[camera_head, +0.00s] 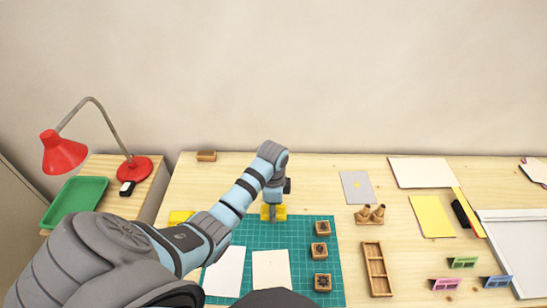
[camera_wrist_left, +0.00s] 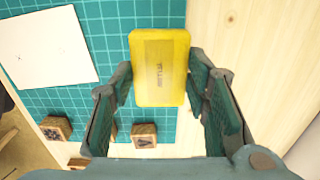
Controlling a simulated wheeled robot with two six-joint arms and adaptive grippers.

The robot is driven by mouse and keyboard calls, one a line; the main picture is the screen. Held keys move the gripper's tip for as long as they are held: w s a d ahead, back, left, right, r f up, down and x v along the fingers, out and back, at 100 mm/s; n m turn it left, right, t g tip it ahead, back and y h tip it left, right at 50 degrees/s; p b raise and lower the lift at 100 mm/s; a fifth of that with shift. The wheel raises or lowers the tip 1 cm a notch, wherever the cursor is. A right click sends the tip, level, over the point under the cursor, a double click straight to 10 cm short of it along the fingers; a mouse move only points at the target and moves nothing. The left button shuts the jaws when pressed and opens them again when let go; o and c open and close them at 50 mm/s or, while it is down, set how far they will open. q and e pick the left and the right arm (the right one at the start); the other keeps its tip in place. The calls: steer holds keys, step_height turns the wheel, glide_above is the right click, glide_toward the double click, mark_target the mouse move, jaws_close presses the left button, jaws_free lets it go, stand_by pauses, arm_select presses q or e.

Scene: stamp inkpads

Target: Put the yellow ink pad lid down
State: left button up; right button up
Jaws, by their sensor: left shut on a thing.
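My left gripper (camera_head: 273,208) is shut on the yellow ink pad lid (camera_head: 280,213) at the back edge of the green cutting mat (camera_head: 302,248). Another yellow piece (camera_head: 180,216) lies further left, partly hidden by my left arm. My right gripper is not in view.
Several wooden stamps (camera_head: 320,228) stand on the mat's right side, near white paper sheets (camera_head: 271,269). A wooden tray (camera_head: 377,268) and a stamp holder (camera_head: 369,215) stand right of the mat. The wood behind the lid is mostly clear. A red lamp (camera_head: 64,152) stands at the left.

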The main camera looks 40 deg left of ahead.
arm_select(q)
steer(key=f, duration=0.1)
steer(key=f+b, duration=0.1)
steer(key=f, duration=0.3)
steer(key=shift+s+f, duration=0.1)
steer(key=shift+s, duration=0.15)
steer(key=shift+w, duration=0.1)
steer(key=o, duration=0.8)
steer(key=shift+o, duration=0.2)
step_height(320, 180, up, 11)
steer(key=p, duration=0.3)
steer(key=shift+r, duration=0.6)
